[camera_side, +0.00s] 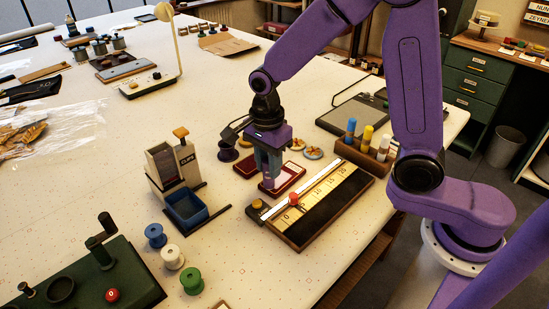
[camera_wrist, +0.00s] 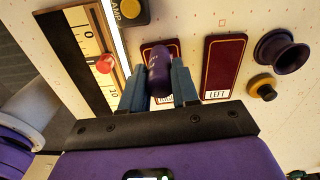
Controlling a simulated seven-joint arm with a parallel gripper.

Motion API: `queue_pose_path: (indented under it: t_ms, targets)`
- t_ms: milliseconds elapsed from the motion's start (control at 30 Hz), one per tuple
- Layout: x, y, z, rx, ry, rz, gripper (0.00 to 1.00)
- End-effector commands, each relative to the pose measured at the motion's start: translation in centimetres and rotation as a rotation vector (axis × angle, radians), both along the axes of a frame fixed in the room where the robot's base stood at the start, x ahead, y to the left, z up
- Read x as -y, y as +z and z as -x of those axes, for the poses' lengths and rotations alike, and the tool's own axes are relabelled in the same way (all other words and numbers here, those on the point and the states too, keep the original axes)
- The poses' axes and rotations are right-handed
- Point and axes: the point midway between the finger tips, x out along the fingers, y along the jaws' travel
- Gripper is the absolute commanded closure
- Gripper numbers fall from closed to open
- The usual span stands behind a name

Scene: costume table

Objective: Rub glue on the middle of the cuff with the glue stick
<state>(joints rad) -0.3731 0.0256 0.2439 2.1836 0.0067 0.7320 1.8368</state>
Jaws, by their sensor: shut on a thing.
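My gripper (camera_side: 268,180) is shut on a purple glue stick (camera_wrist: 160,70), which shows between the fingers in the wrist view. It is over a dark red, gold-edged panel (camera_side: 287,176), whose label is mostly hidden by the fingers. I cannot tell if the stick touches the panel. A second such panel (camera_wrist: 222,60), marked LEFT, lies beside it. A narrow white strip (camera_wrist: 112,30) runs along a ruled board (camera_wrist: 88,40) with a red knob (camera_wrist: 105,64). No piece is clearly marked as the cuff.
A wooden rack (camera_side: 362,155) with blue, yellow and white-topped sticks stands right of the panels. A CLIPS dispenser (camera_side: 173,165) and several thread spools (camera_side: 172,257) are to the left.

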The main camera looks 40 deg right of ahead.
Motion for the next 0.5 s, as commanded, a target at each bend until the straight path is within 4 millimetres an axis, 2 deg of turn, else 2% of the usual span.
queue_pose_path:
  t_ms: [67, 500]
  targets:
    - [0.1, 1.7, -0.2, 0.011, -0.003, -0.004, 1.00]
    - [0.1, 5.6, -0.1, 0.006, -0.002, -0.001, 1.00]
